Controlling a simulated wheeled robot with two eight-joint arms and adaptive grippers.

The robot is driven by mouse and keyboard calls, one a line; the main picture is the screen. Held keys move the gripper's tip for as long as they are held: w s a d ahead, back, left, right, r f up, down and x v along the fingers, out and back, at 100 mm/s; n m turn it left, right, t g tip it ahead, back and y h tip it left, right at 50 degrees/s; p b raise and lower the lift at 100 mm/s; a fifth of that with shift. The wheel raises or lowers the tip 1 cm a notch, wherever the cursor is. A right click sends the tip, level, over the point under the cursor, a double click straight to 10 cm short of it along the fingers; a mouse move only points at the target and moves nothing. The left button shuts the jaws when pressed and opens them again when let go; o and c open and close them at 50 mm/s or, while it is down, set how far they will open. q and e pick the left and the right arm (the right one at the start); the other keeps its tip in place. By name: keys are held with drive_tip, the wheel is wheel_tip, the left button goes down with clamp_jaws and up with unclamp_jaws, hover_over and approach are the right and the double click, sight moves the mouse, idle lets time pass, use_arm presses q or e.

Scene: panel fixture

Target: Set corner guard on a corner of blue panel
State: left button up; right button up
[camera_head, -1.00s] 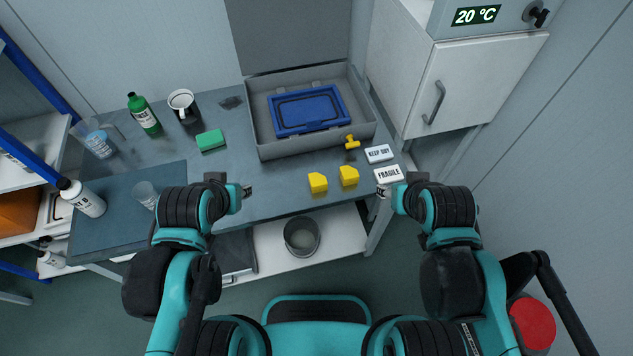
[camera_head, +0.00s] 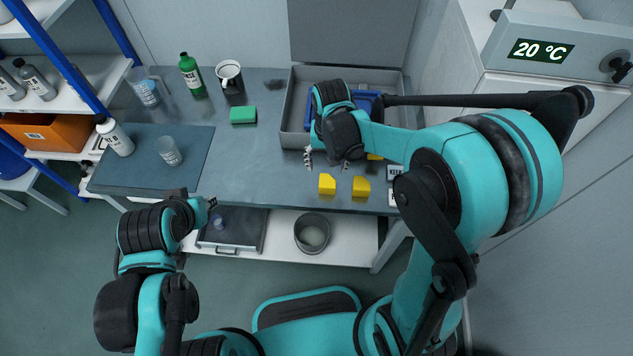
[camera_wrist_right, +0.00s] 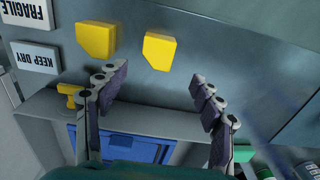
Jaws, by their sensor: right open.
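Two yellow corner guards lie on the grey table near its front edge. The left one (camera_head: 327,184) and the right one (camera_head: 361,187) are apart; in the right wrist view they are the right block (camera_wrist_right: 159,50) and left block (camera_wrist_right: 95,40). The blue panel (camera_head: 372,102) lies in the grey tray (camera_head: 297,100), mostly hidden by my right arm; part of it shows in the wrist view (camera_wrist_right: 118,146). My right gripper (camera_head: 327,162) is open and empty, just behind the guards, fingers apart (camera_wrist_right: 154,85). My left gripper (camera_head: 212,203) is off the table's front edge, its opening unclear.
A yellow clamp-like piece (camera_wrist_right: 70,93) is beside the tray. KEEP DRY (camera_wrist_right: 35,57) and FRAGILE labels lie at the table's right. A green block (camera_head: 243,115), mug (camera_head: 230,78), green bottle (camera_head: 192,76) and cup (camera_head: 169,151) stand left. The table's middle-left is clear.

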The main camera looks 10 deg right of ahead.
sight(327, 182)
drive_tip(key=f, duration=0.1)
drive_tip(key=f+b, duration=0.1)
drive_tip(key=f, duration=0.1)
drive_tip(key=shift+a, duration=0.2)
drive_tip(key=f+b, duration=0.1)
drive_tip(key=s+f+b, duration=0.1)
drive_tip(key=f, duration=0.3)
drive_tip(key=shift+s+d+b, duration=0.15)
drive_tip(key=shift+d+b, duration=0.1)
drive_tip(key=shift+b, duration=0.15)
drive_tip(key=shift+f, duration=0.1)
drive_tip(key=c, duration=1)
